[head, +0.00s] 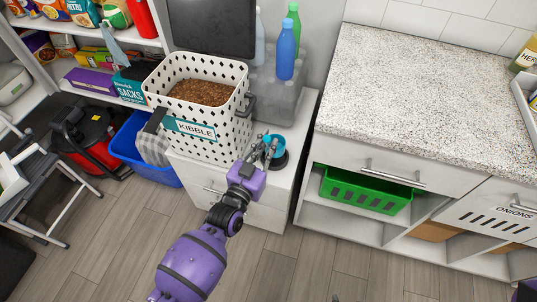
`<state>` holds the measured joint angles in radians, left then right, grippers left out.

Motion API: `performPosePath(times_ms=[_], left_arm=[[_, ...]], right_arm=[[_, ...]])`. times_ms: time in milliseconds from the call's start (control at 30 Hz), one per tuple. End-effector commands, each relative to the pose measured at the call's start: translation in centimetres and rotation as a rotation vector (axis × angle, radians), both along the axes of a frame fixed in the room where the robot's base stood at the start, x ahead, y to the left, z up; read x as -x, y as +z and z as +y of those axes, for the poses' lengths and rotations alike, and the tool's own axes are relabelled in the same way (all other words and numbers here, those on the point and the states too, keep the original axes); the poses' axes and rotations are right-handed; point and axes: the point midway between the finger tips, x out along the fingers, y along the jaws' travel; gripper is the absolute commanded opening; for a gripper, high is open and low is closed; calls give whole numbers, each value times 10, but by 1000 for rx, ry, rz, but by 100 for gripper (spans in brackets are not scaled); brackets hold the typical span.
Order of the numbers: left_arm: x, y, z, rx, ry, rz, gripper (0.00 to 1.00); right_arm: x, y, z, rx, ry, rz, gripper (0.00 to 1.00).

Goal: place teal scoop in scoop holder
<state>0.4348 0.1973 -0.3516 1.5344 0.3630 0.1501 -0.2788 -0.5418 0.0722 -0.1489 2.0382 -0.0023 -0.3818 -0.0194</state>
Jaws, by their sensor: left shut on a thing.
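My left gripper (263,152) is over the white cabinet top, just right of the kibble bin, and is shut on the teal scoop (272,142). The scoop shows only as a small teal patch among the fingers; the rest of it is hidden. A dark round thing (280,161), which looks like the scoop holder, stands on the cabinet top right beside and partly behind the gripper. I cannot tell whether the scoop is inside it, touching it or above it. My right gripper is not in view.
The white perforated bin labelled KIBBLE (238,131) stands close left of the gripper. A grey translucent box (275,97) with bottles on it, including a blue bottle (287,52), stands behind. The speckled counter (410,95) at right is mostly clear.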

Motion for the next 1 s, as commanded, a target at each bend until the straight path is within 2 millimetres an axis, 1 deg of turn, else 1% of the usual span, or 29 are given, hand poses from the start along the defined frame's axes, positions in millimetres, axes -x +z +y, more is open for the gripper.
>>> performPosePath(times_ms=[133, 233, 300, 400, 567, 600, 700, 733, 1000], left_arm=[[0, -15, -1, 0, -1, 0, 0], [0, -31, -1, -1, -1, 2, 0], [0, -39, -1, 0, -1, 0, 0], [0, -42, -1, 1, -1, -3, 0], [0, -41, -1, 2, 0, -4, 0], [0, -41, -1, 1, 0, -3, 18], [0, -41, 0, 1, 0, -3, 31], [0, -41, 0, 1, 0, -3, 33], [1, -42, 0, 1, 0, -2, 33]], right_arm=[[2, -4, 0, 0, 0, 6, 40], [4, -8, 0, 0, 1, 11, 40], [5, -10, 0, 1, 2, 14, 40], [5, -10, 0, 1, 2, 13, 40], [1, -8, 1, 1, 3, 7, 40], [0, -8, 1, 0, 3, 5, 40], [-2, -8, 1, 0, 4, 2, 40], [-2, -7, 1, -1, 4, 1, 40], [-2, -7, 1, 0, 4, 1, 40]])
